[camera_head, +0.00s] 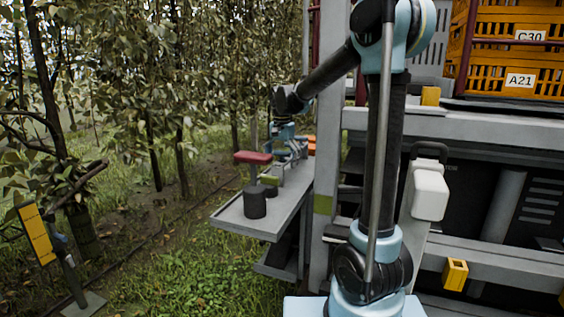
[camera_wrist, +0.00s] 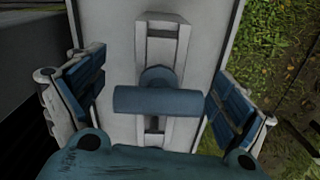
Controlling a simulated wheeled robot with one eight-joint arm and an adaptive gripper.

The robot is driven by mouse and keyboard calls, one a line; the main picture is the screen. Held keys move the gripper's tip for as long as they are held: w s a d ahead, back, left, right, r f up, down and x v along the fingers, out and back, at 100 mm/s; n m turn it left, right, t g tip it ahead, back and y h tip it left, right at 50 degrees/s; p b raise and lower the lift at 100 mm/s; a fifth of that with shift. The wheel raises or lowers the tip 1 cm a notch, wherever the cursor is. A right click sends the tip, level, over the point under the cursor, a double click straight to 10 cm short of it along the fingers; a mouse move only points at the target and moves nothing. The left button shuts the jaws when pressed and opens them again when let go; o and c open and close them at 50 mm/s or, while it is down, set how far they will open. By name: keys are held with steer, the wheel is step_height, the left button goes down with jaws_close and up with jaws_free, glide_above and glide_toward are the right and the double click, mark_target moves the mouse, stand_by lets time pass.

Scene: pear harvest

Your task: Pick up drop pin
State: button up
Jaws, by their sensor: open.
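In the wrist view, what looks like the drop pin (camera_wrist: 155,100) is a blue T-shaped piece with a crosswise bar. It stands over a slotted grey bracket (camera_wrist: 162,32) on a pale shelf. My gripper (camera_wrist: 158,85) is open, with one blue-padded finger on each side of the pin. Clear gaps show between the pads and the bar ends; nothing is held. In the head view, my gripper (camera_head: 290,142) is over the far part of the grey side shelf (camera_head: 232,221). I cannot make out the pin there.
A dark cylinder (camera_head: 255,202) and a red-topped item (camera_head: 252,157) are on the shelf's near half. An orange item (camera_head: 311,143) is behind the gripper. Orange crates (camera_head: 518,45) stand on the rack at right. A yellow sign (camera_head: 35,233) and trees are at left, over grass.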

steer(key=c, duration=1.2)
steer(key=shift+c, duration=0.8)
